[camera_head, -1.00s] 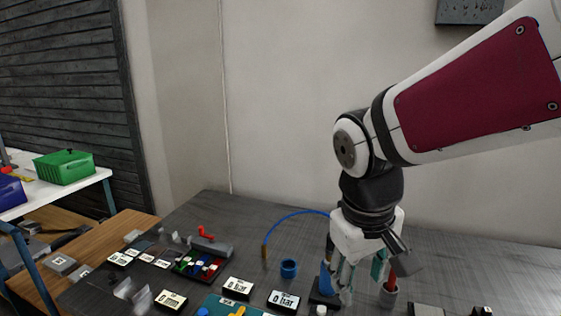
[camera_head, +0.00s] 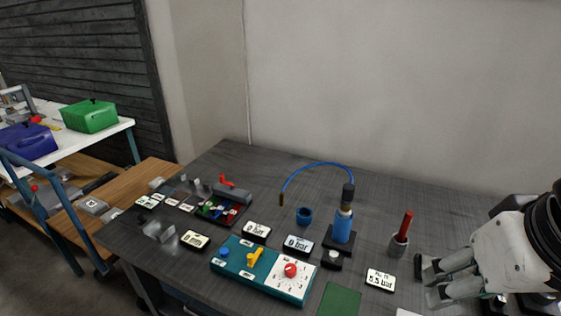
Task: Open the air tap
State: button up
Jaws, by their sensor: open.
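A teal panel (camera_head: 236,273) lies on the dark grey table. It bears a yellow lever (camera_head: 254,257), a blue knob (camera_head: 224,252) and a red knob (camera_head: 291,270) on a white dial. A grey block with a red lever (camera_head: 226,181) stands farther back on the left. I cannot tell from the picture which lever is the air tap. My gripper (camera_head: 427,281) is open at the right edge, its fingers pointing left. It is empty, well to the right of the panel and apart from both levers.
A blue bottle (camera_head: 343,227) with a blue hose (camera_head: 318,164), a grey cup (camera_head: 398,246) holding a red stick, and a small label reading 5.5 bar (camera_head: 381,280) lie between panel and gripper. Displays reading 0 bar (camera_head: 299,244) stand behind the panel. The table's back right is clear.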

aim_at(251, 258)
jog(key=k+j+u, duration=0.1)
jog(key=u, duration=0.25)
jog(key=k+j+u, duration=0.15)
jog(key=u, duration=0.2)
jog(key=k+j+u, duration=0.15)
jog(key=u, duration=0.2)
